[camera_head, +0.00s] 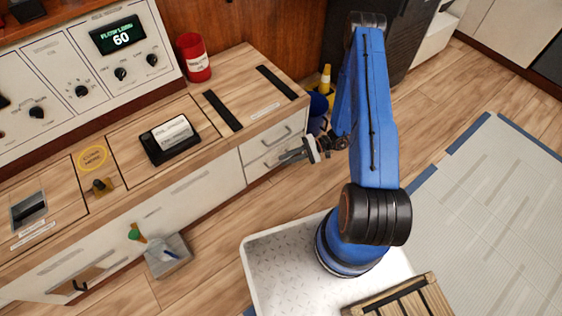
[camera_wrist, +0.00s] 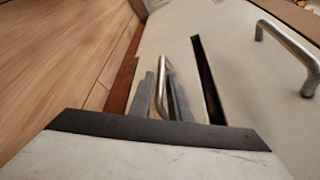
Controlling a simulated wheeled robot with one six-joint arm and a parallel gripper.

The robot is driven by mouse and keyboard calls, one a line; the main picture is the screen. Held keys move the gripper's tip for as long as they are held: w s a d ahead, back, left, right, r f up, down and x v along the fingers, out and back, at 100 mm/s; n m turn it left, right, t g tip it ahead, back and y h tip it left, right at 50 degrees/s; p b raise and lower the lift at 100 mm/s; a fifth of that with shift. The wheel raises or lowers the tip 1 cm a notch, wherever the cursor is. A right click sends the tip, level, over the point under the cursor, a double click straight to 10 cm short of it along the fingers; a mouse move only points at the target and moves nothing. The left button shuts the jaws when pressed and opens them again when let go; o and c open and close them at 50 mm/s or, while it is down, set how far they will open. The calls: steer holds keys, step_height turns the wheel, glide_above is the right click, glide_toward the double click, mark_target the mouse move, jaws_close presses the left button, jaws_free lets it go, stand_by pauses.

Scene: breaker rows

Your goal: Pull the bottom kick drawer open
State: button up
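The bottom kick drawer (camera_head: 261,167) is a pale front low on the right end of the wooden counter unit; its front also shows in the wrist view (camera_wrist: 168,38). Its metal bar handle (camera_wrist: 163,78) lies between the two grey fingers of my gripper (camera_wrist: 163,92). My gripper also shows in the head view (camera_head: 291,156), in front of the drawer. The fingers are apart, one on each side of the bar, and the gripper looks open. Whether either finger touches the bar is unclear. The gripper body hides the near part of the drawer front.
The upper drawer's handle (camera_wrist: 288,48) is close to the right of my gripper, across a dark gap. A blue bin (camera_head: 318,108) stands beyond the counter's end. A grey box (camera_head: 167,257) lies on the wooden floor. Open floor lies before the drawers.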

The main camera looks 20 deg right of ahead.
steer(key=shift+x, duration=1.45)
